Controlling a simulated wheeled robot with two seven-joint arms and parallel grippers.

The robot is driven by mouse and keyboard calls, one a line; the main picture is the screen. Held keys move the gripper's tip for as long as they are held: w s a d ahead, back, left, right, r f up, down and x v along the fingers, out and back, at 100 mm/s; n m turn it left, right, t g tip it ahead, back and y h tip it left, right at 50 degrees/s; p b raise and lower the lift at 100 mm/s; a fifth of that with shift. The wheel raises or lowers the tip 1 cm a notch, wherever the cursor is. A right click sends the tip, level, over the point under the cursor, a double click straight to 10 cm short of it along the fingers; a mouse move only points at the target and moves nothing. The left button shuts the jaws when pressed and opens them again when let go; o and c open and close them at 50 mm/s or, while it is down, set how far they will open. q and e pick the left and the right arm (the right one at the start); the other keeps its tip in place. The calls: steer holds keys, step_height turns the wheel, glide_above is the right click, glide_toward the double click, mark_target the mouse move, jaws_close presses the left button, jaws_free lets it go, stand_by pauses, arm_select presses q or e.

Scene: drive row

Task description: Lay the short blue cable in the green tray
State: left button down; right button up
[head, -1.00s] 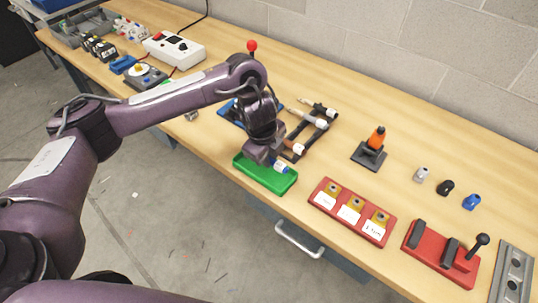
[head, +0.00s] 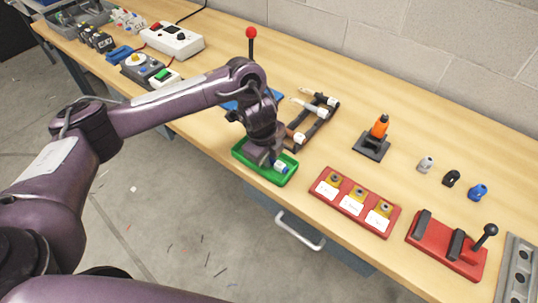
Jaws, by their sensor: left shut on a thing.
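The green tray (head: 246,166) lies near the table's front edge, in the middle of the head view. My left gripper (head: 272,162) points down into it and is shut on the short blue cable. One blue-and-white end of the cable (head: 281,167) shows just right of the fingers, low over or in the tray. The gripper hides the rest of the cable and part of the tray, so I cannot tell whether the cable touches the tray floor. My right gripper is not in view.
A dark rack (head: 318,117) with white-ended cables stands just behind the tray. A red block with labels (head: 335,209) is to its right. An orange tool in a black stand (head: 372,146) and a red lever fixture (head: 445,249) lie farther right.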

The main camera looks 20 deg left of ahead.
arm_select(q)
steer(key=shift+f, duration=0.1)
steer(key=shift+f+b, duration=0.3)
steer(key=shift+f, duration=0.1)
stand_by(0.3)
steer(key=c, duration=1.4)
jaws_free()
steer(key=shift+o, duration=0.6)
steer(key=shift+s, duration=0.1)
step_height(320, 180, up, 8)
steer(key=s+p, duration=0.1)
steer(key=p, duration=0.1)
steer(key=shift+a, duration=0.25)
